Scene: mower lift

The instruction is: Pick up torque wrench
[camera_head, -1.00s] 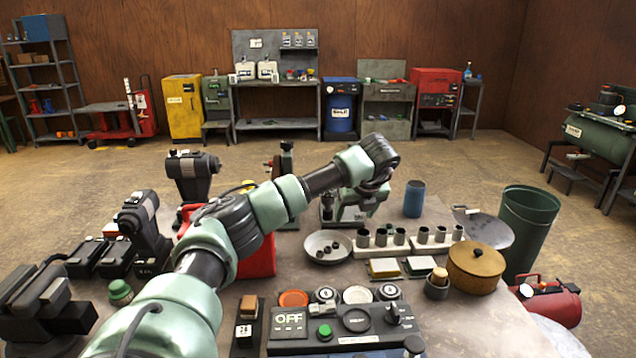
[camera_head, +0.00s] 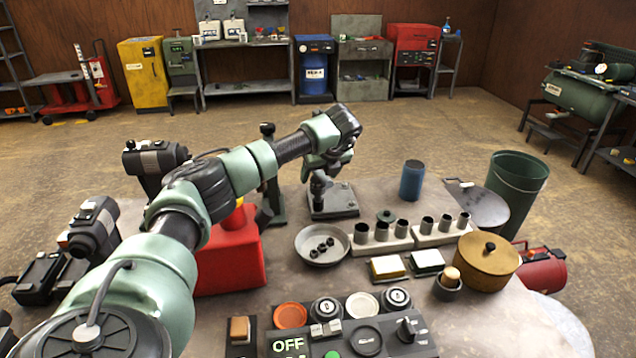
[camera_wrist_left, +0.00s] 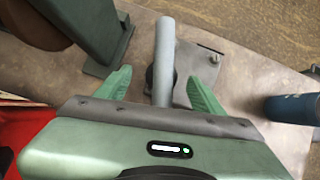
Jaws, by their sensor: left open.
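An upright grey rod (camera_head: 318,192), which looks like the torque wrench handle, stands on a small grey base plate (camera_head: 342,201) at the back of the table. In the left wrist view the rod (camera_wrist_left: 165,50) runs between the two green fingers of my left gripper (camera_wrist_left: 160,88), with a gap on each side. The gripper is open and holds nothing. In the head view my left gripper (camera_head: 325,164) points down at the top of the rod and partly hides it. The rod's lower end is hard to make out. My right gripper is not in view.
A dark green post (camera_head: 270,180) and a red can (camera_head: 232,258) stand left of the plate. A bowl of nuts (camera_head: 322,245) and socket racks (camera_head: 383,240) lie in front. A blue cylinder (camera_head: 412,181) stands to the right.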

